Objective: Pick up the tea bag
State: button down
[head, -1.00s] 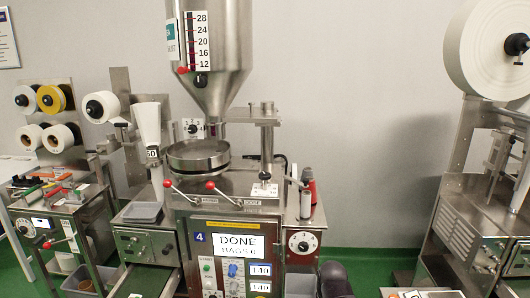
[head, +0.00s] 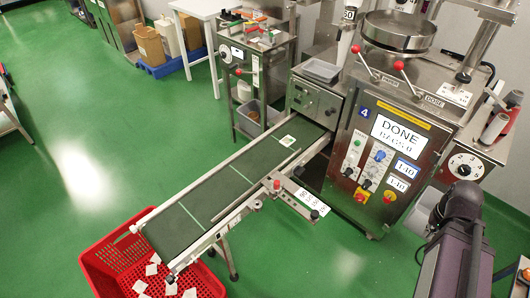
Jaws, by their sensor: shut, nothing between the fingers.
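A small white tea bag with a green mark (head: 288,141) lies flat on the dark green conveyor belt (head: 215,188), near its upper end by the packing machine. Several white tea bags (head: 152,269) lie loose in a red crate (head: 97,262) under the belt's lower end. Part of my arm shows at the lower right, well away from the tea bag on the belt. My gripper is not in view.
The packing machine (head: 345,163) stands at the belt's upper end and its screen reads DONE. A metal bracket with a white label (head: 300,197) juts from the belt's near side. Green floor (head: 90,130) is open to the left.

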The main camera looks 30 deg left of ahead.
aim_at(288, 140)
jog(key=u, duration=0.9)
